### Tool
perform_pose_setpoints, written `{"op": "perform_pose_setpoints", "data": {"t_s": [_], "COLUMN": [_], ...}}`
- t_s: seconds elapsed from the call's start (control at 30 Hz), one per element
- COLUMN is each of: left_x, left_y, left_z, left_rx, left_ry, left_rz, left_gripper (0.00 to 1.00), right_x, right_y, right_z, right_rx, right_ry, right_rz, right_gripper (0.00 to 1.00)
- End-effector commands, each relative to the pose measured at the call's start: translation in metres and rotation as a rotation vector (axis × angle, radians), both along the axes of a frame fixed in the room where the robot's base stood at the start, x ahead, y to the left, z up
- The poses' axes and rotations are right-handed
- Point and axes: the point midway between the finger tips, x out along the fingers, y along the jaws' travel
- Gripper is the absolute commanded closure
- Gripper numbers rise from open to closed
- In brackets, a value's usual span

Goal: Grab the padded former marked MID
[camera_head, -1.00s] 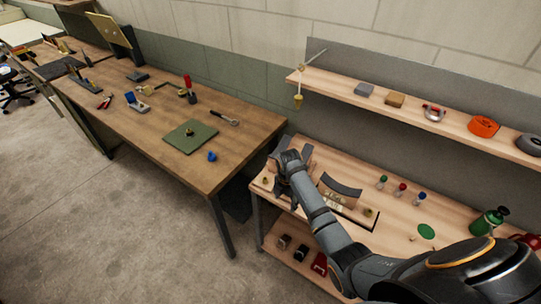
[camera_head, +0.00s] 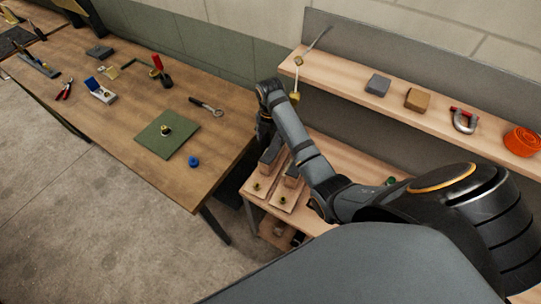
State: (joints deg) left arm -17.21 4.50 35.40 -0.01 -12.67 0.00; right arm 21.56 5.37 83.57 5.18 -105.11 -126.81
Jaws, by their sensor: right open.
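Two pale wooden pieces with dark tops stand at the left end of the lower wooden bench, partly hidden by my right arm. One dark-topped piece (camera_head: 270,153) is farther left. The other (camera_head: 291,178) is close beside my forearm. They look like the padded formers, but no MID marking can be read. My right gripper (camera_head: 263,136) is open and points down just above and behind the left piece. I cannot tell whether it touches it. My left gripper is not in view.
A shelf (camera_head: 345,84) with grey and tan blocks, a magnet (camera_head: 463,121) and an orange roll (camera_head: 522,141) runs above the bench. A hanging pointed weight (camera_head: 295,97) is near my right gripper. The large table (camera_head: 105,130) at left holds a green mat (camera_head: 150,146) and tools.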

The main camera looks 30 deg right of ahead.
Motion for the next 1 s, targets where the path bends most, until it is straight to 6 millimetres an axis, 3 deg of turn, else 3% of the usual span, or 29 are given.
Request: {"op": "perform_pose_setpoints", "data": {"t_s": [0.2, 0.47, 0.7, 0.97, 1.0], "left_x": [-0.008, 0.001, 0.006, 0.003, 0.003], "left_y": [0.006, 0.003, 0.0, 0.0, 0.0], "left_z": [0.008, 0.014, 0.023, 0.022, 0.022], "left_rx": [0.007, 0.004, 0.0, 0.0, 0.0], "left_ry": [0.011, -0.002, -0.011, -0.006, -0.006], "left_rz": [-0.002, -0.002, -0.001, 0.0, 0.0], "left_gripper": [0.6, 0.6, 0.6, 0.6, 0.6], "right_x": [-0.001, -0.002, -0.003, -0.003, -0.003], "right_y": [0.0, -0.001, -0.002, -0.003, -0.003], "right_z": [-0.034, -0.047, -0.087, -0.092, -0.092], "right_rx": [0.001, 0.0, 0.001, 0.0, 0.0], "right_ry": [0.003, 0.005, 0.003, 0.0, 0.0], "right_rz": [-0.001, -0.001, -0.001, -0.001, -0.001], "right_gripper": [0.34, 0.34, 0.34, 0.34, 0.38]}}
